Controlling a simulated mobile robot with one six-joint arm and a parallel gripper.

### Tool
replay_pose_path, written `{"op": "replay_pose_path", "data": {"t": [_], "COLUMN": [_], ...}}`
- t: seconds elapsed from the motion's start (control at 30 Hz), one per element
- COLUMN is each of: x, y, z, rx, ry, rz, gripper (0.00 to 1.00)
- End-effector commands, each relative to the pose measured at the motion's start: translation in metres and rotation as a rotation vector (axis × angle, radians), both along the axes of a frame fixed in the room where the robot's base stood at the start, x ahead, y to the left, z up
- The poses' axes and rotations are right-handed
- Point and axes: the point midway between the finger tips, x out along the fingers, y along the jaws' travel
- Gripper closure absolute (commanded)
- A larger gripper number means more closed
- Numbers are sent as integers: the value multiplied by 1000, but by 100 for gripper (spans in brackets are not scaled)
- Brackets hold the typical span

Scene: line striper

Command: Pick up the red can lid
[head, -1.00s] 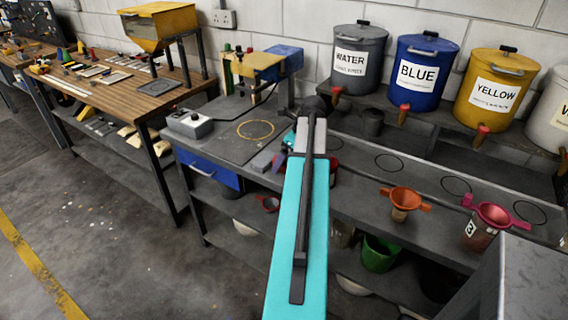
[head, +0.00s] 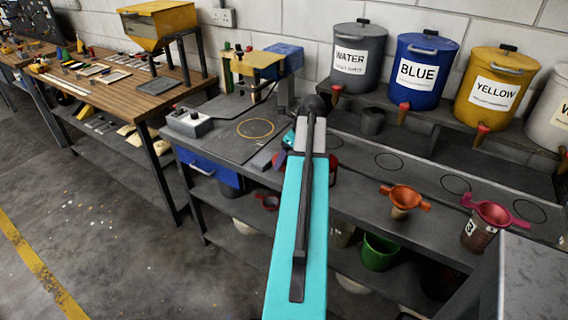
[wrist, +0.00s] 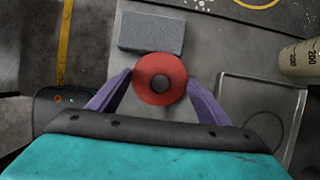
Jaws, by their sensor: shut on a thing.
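The red can lid (wrist: 172,72) is a round red disc with a dark knob at its centre. In the wrist view it sits between the two purple fingers of my gripper (wrist: 160,83), which are shut on it from both sides. In the head view my arm hides most of the gripper, and only a sliver of red (head: 333,170) shows beside it, at the front part of the bench. I cannot tell whether the lid is clear of the surface below.
A grey block (wrist: 152,33) lies just beyond the lid. A beaker with markings (wrist: 300,58) stands at the right. Water, blue (head: 426,75) and yellow (head: 495,90) cans stand at the back. Orange (head: 401,198) and pink (head: 489,217) funnel-topped cups stand along the bench front.

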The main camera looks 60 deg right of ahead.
Motion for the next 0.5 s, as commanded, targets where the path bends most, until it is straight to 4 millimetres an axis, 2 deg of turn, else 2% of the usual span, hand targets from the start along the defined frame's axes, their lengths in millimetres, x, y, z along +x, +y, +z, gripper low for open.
{"op": "replay_pose_path", "data": {"t": [0.5], "x": [0], "y": [0], "z": [9], "rx": [0], "ry": [0], "rz": [1], "gripper": [50]}}
